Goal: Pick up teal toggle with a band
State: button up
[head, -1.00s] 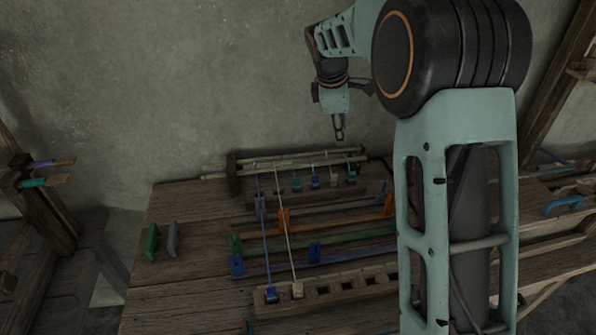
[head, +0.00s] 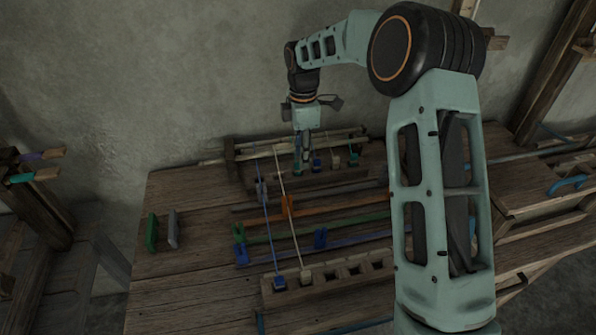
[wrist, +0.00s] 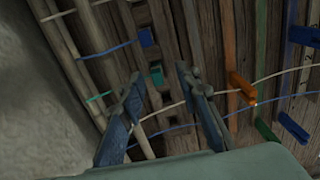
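My gripper (head: 302,170) points down over the rack at the back of the loom bench. In the wrist view my gripper (wrist: 159,80) is open, its two fingers apart. A teal toggle (wrist: 156,75) shows between the fingertips, on the rack beyond them; I cannot tell whether they touch it. A teal band (wrist: 97,97) runs at the left toward it. In the head view this toggle is hidden behind my gripper. Another teal toggle (head: 354,159) sits at the right end of the same rack.
A blue toggle (head: 317,164) and a beige toggle (head: 335,162) stand right of my gripper. A slotted block (head: 345,284) in front holds a blue toggle (head: 280,284) and a beige toggle (head: 305,279), their bands stretched backward. Orange, green and blue bars lie between.

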aim_at(298, 172)
jog(key=f, duration=0.4)
jog(key=shift+w+a+f, duration=0.25)
jog(key=shift+a+f, duration=0.1)
jog(key=shift+c, duration=0.5)
grip_shut()
